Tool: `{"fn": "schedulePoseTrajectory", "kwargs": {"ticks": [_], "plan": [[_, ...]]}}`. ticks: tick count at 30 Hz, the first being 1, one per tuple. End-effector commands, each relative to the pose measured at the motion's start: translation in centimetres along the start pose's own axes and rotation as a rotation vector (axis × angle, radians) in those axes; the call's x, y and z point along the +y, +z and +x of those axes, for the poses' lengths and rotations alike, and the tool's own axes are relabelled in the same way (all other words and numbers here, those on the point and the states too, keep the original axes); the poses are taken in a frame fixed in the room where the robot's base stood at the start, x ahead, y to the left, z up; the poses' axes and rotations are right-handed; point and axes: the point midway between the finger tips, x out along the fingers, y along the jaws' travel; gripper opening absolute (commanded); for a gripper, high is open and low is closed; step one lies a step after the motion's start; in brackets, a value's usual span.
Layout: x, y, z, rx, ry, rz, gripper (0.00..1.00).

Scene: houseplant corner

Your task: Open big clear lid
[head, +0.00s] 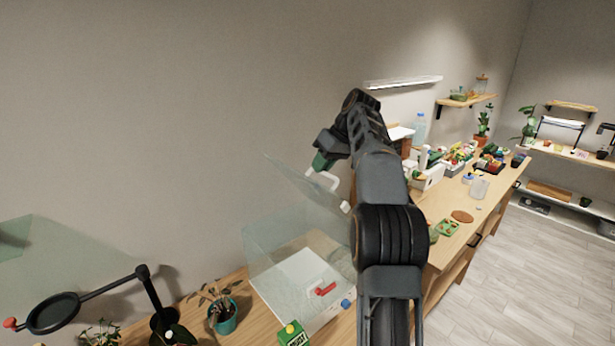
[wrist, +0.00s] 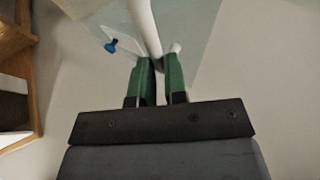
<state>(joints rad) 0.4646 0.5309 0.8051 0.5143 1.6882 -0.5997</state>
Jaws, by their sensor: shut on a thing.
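The big clear lid (head: 305,200) is a see-through panel tilted up above a clear box (head: 275,270) on the wooden bench. A white handle (head: 324,180) is on the lid's upper right part. My gripper (head: 321,161), with green fingers, is at this handle. In the wrist view my gripper (wrist: 160,66) is shut on the white handle (wrist: 145,28), which runs up between the green fingertips. The clear lid (wrist: 196,35) shows behind it as a pale greenish sheet. My arm hides part of the box's right side.
A red-handled item (head: 326,289) shows inside the box. The bench to the right (head: 470,212) holds pots and trays.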

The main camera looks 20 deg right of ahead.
Motion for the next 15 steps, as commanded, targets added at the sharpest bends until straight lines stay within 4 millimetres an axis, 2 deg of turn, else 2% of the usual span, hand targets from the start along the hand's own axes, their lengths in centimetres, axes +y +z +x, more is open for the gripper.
{"fn": "schedulePoseTrajectory", "kwargs": {"ticks": [1,3,15], "plan": [[1.8,0.6,0.5,-0.02,0.006,0.021,0.0],[2.3,0.7,0.1,-0.02,0.006,0.023,0.0],[4.2,0.7,-1.4,-0.023,0.004,0.026,0.0]]}}
